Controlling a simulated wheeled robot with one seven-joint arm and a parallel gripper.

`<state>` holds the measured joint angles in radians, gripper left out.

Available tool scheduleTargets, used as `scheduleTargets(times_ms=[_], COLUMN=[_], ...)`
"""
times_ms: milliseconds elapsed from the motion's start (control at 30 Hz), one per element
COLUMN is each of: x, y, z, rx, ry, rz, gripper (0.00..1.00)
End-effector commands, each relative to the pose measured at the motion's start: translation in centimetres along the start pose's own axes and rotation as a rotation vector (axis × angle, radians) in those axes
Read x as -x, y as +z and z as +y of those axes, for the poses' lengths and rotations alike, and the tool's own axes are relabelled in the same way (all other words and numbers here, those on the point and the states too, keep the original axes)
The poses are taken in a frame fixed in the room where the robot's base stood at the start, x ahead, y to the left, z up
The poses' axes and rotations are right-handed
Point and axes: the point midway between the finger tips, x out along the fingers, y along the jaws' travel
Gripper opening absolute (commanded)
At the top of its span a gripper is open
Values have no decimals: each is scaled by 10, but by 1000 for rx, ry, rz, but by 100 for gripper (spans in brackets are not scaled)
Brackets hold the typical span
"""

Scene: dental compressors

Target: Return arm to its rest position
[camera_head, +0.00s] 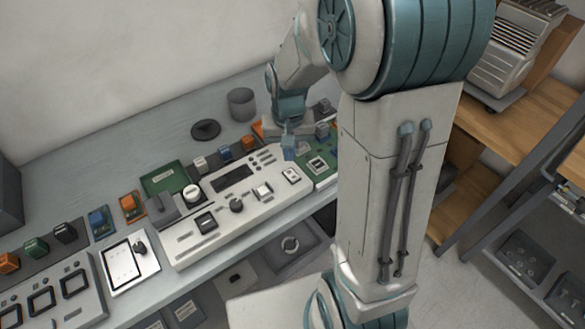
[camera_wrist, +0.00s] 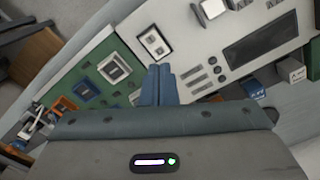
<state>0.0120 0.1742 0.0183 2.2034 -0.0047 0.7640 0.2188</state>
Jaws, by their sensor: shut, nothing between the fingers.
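My gripper (camera_head: 289,146) hangs over the right end of the white control panel (camera_head: 213,232) on the bench in the head view, with its fingers pointing down. In the wrist view my gripper (camera_wrist: 160,78) shows as two blue fingers pressed together, with nothing between them. The fingertips lie over the border between the white panel (camera_wrist: 190,28) and a green circuit board (camera_wrist: 75,75). How high they are above the panel I cannot tell. My arm is bent, with its large links filling the middle right of the head view.
The bench (camera_head: 60,165) carries orange, blue and green blocks, a tablet (camera_head: 130,262), a grey cylinder (camera_head: 241,103) and a dark disc (camera_head: 205,129). A wooden shelf (camera_head: 515,125) with a white device (camera_head: 510,50) stands at right. A wall rises behind the bench.

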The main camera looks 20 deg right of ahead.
Motion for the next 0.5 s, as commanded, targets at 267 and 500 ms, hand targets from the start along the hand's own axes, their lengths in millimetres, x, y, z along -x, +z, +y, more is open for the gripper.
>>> scheduleTargets(times_ms=[267,500], x=[21,20], y=[0,0], z=[0,0], rx=[0,0], ry=[0,0], rz=[1,0], gripper=[0,0])
